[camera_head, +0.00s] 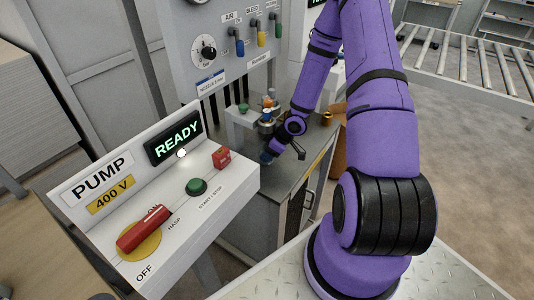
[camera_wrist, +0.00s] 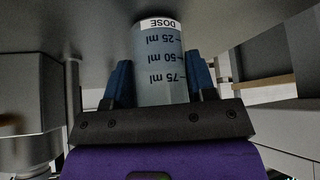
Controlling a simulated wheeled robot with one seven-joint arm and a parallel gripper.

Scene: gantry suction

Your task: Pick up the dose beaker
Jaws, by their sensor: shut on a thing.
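The dose beaker (camera_wrist: 160,62) is a clear, pale grey-blue cylinder with a white DOSE label and printed ml marks. It appears upside down in the wrist view. My gripper (camera_wrist: 160,85) has its blue fingers on both sides of the beaker and is shut on it. In the head view my gripper (camera_head: 266,156) is low over the grey metal bench (camera_head: 240,185). There the beaker is hidden or too small to make out. I cannot tell whether it touches the bench.
The pump box (camera_head: 160,200) with a red handle and READY display stands at the front left. A valve panel (camera_head: 225,60) with blue, yellow and green levers stands behind the bench. A roller conveyor (camera_head: 470,65) is at the back right.

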